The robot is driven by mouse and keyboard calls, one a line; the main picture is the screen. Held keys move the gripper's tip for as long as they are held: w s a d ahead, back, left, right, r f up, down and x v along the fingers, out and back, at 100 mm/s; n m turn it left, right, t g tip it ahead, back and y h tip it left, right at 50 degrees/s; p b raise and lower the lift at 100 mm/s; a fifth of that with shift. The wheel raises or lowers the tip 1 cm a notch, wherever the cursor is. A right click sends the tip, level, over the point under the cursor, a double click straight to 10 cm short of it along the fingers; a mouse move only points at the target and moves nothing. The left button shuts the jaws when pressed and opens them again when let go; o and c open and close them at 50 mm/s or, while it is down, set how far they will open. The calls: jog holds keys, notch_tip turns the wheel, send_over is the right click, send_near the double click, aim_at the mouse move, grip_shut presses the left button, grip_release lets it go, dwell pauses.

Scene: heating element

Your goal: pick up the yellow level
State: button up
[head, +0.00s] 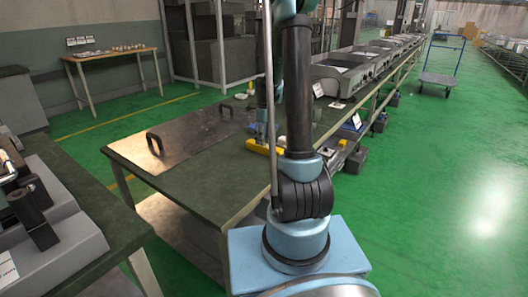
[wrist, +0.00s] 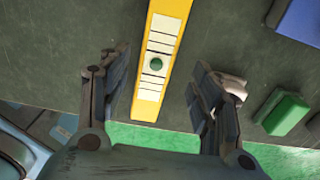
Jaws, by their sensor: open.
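The yellow level (wrist: 173,45) lies on the dark green tabletop in the wrist view, running up and down with a white label and a green round vial. It also shows in the head view as a short yellow piece (head: 257,147) beside my arm, partly hidden by it. My gripper (wrist: 152,72) is open, with one finger on each side of the level and a gap on both sides. I cannot tell how far the fingertips are above the table. In the head view my arm hides most of the gripper.
The dark green worktable (head: 185,190) carries a metal plate with two black handles (head: 155,143). In the wrist view a green block (wrist: 283,112) and a blue object (wrist: 300,20) lie to the right, and a pale object sits behind the right finger. Open green floor (head: 440,200) lies to the right.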

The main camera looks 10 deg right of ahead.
aim_at(265, 147)
jog(key=shift+s+a+f, duration=0.1)
jog(key=shift+f, duration=1.3)
jog(key=shift+s+a+f, duration=0.1)
jog(key=shift+f, duration=1.3)
jog(key=shift+c, duration=0.5)
jog(key=c, duration=1.2)
